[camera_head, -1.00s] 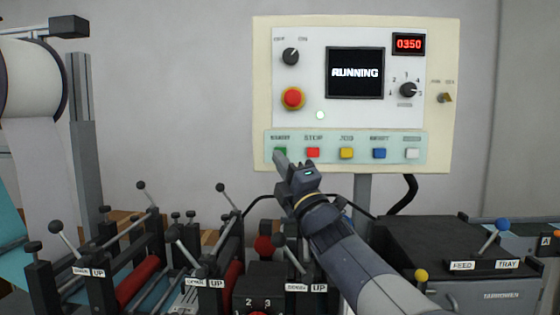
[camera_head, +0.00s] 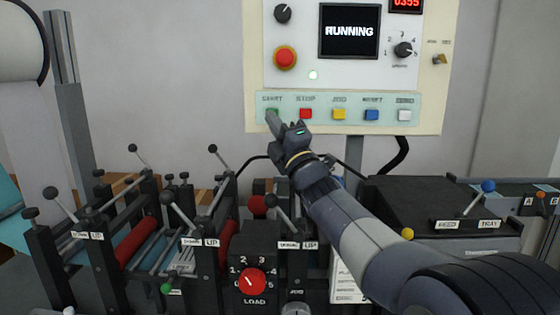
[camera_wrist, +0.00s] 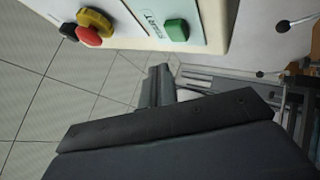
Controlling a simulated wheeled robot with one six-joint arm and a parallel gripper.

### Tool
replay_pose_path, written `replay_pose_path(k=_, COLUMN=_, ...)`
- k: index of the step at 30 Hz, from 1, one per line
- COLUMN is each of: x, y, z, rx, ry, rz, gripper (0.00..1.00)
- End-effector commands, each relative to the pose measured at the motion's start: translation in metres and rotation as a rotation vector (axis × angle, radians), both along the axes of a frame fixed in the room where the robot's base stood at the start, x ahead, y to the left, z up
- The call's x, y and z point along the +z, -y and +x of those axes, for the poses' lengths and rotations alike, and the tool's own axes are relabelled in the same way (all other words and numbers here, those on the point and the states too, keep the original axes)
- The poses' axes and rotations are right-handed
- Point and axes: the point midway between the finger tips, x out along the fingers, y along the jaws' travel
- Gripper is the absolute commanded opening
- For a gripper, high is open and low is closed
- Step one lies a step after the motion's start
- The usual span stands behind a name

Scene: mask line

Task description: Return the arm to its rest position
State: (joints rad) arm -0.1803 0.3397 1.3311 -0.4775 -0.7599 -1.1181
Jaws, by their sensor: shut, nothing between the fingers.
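My gripper (camera_head: 272,120) is at the end of my raised arm, just below and in front of the green START button (camera_head: 271,113) on the control panel. Its fingers are shut and hold nothing. In the wrist view, the shut fingers (camera_wrist: 157,88) point away from the camera, and the green button (camera_wrist: 176,29) shows above them, apart from the fingertips. The control panel (camera_head: 436,110) has a screen (camera_head: 349,31) that reads RUNNING. A red counter (camera_head: 407,4), partly cut off at the top, reads 0355.
Roller stations with black lever knobs (camera_head: 213,148) stand at the lower left. A LOAD dial (camera_head: 253,282) is at the lower middle. A dark feed box (camera_head: 420,200) with a blue-knobbed lever (camera_head: 488,186) is at the right. Bare wall lies between the panel and the left post.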

Motion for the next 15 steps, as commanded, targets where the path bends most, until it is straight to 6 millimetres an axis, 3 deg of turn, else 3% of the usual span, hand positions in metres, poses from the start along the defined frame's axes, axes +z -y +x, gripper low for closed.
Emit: replay_pose_path(k=15, x=0.0001, y=-0.0006, z=-0.0068, rx=0.000, ry=0.002, rz=0.001, gripper=0.00)
